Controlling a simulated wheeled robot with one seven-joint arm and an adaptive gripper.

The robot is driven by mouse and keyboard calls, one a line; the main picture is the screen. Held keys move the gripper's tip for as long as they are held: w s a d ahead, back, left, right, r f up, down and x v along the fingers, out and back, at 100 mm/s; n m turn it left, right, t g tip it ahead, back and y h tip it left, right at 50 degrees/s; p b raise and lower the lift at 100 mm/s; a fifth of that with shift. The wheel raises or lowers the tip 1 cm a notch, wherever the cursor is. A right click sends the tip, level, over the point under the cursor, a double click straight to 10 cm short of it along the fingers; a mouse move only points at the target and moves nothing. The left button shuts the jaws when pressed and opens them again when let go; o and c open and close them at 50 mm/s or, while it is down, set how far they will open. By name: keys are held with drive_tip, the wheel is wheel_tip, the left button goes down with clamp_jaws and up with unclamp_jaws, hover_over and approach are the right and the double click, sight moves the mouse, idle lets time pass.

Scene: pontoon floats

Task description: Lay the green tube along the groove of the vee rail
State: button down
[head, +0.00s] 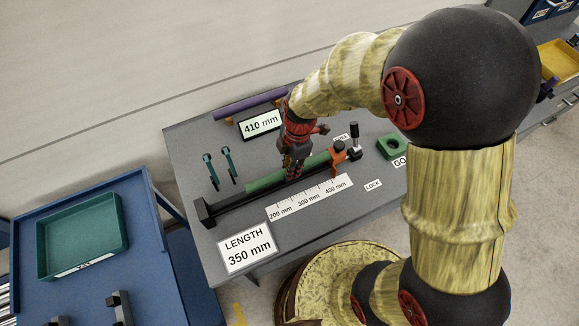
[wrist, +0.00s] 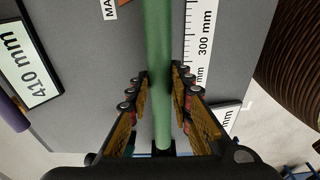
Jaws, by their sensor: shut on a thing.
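The green tube (head: 265,182) runs parallel to the black vee rail (head: 236,200) on the grey table, close along its far side or just over it in the head view. I cannot tell whether it touches the groove. My gripper (head: 293,172) is shut on the tube near its middle, from above. In the wrist view the tube (wrist: 158,55) passes lengthwise between the fingers (wrist: 160,82) and hides most of the rail; a thin dark strip shows along its right side. An orange stop (head: 338,151) stands at the rail's right end.
A ruler strip (head: 310,198) and a "LENGTH 350 mm" sign (head: 247,247) lie in front. Behind are a purple tube (head: 240,107), a "410 mm" sign (head: 261,124) and two teal hooks (head: 209,168). A black-knobbed post (head: 354,142) and green block (head: 391,147) stand right.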

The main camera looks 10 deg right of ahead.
drive_tip(key=shift+f+b, duration=1.3)
drive_tip(key=shift+f, duration=0.35)
drive_tip(key=c, duration=1.5)
unclamp_jaws()
drive_tip(key=r, duration=0.4)
drive_tip(key=d+r, duration=0.1)
drive_tip(key=r, duration=0.7)
drive_tip(key=shift+w+d, duration=0.2)
